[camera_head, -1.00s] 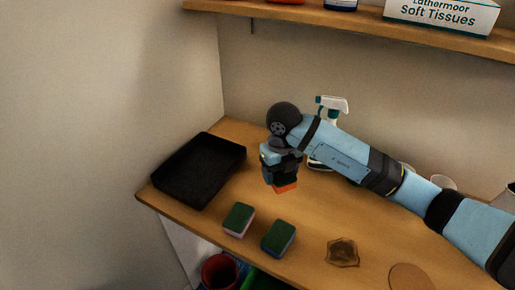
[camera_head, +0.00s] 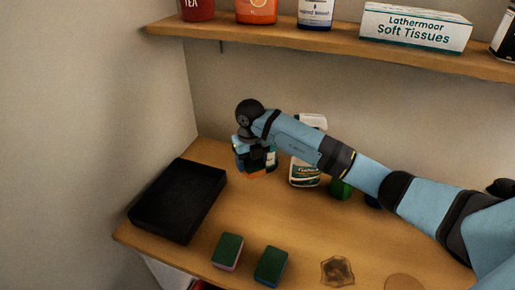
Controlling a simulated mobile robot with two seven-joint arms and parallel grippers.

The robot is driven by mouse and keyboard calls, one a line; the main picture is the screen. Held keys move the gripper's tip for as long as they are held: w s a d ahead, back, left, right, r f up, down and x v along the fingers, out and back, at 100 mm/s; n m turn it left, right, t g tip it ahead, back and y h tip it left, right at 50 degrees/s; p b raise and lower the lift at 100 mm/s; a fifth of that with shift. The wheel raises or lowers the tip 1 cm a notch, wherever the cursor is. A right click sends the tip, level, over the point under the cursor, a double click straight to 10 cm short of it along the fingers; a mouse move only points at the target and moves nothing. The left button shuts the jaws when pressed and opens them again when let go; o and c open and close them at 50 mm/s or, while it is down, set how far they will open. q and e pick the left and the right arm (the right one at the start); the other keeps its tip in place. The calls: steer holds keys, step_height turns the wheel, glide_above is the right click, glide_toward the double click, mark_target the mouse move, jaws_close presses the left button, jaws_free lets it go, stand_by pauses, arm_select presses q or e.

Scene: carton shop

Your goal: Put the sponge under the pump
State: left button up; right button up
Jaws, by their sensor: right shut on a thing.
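My right gripper (camera_head: 256,165) is shut on an orange block (camera_head: 258,177) that looks like a sponge, mostly hidden by the fingers. It is at the back left of the wooden worktop; I cannot tell whether the block touches the wood. Two other sponges lie at the front: one green-topped with a pink side (camera_head: 227,251), one green-topped with a blue side (camera_head: 271,266). No pump head can be made out; a hand wash bottle (camera_head: 316,13) and an orange bottle (camera_head: 256,11) on the shelf are cut off by the top edge. My left gripper is out of view.
A black tray (camera_head: 177,202) lies at the left of the worktop (camera_head: 245,214). A spray bottle (camera_head: 304,173) stands right of my gripper, partly behind my arm. The shelf (camera_head: 335,41) above holds a tissue box (camera_head: 415,28). The middle is clear.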

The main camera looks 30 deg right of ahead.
steer(key=w+d+p, duration=0.1)
steer(key=w+d, duration=0.3)
steer(key=shift+d+r, duration=0.1)
steer(key=shift+s, duration=0.1)
steer(key=shift+f, duration=0.2)
